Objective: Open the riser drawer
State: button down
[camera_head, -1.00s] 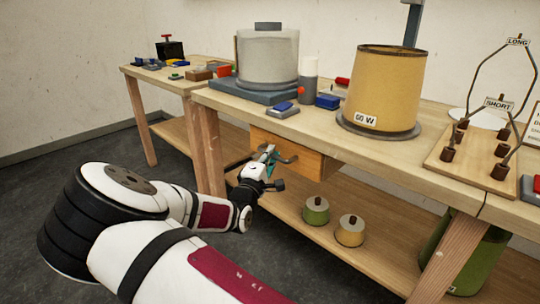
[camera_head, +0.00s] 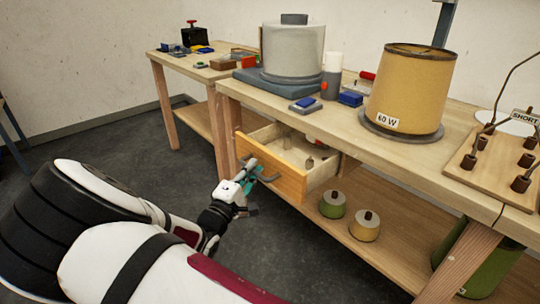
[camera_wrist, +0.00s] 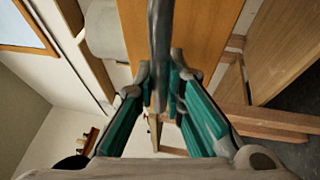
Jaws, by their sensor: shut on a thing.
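The riser drawer (camera_head: 283,178) is a wooden drawer under the bench top, pulled out, with its inside showing. My gripper (camera_head: 253,172) is shut on the handle at the drawer front. In the wrist view its teal-padded fingers (camera_wrist: 160,92) close on the bar from both sides.
The bench top (camera_head: 345,122) carries a grey cylinder (camera_head: 293,50), a yellow shade marked 60 W (camera_head: 409,90) and a pegged wooden board (camera_head: 490,155). A green pot (camera_head: 332,205) and a yellow pot (camera_head: 365,226) stand on the lower shelf. The floor (camera_head: 268,255) before the drawer is clear.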

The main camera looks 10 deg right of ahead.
jog(key=s+a, duration=0.3)
jog(key=a, duration=0.2)
jog(key=shift+s+a+p, duration=0.25)
jog(key=shift+s+p, duration=0.05)
jog(key=shift+p, duration=0.1)
jog(key=c, duration=1.6)
grip_release()
jog(key=shift+c, duration=0.2)
jog(key=v, duration=1.2)
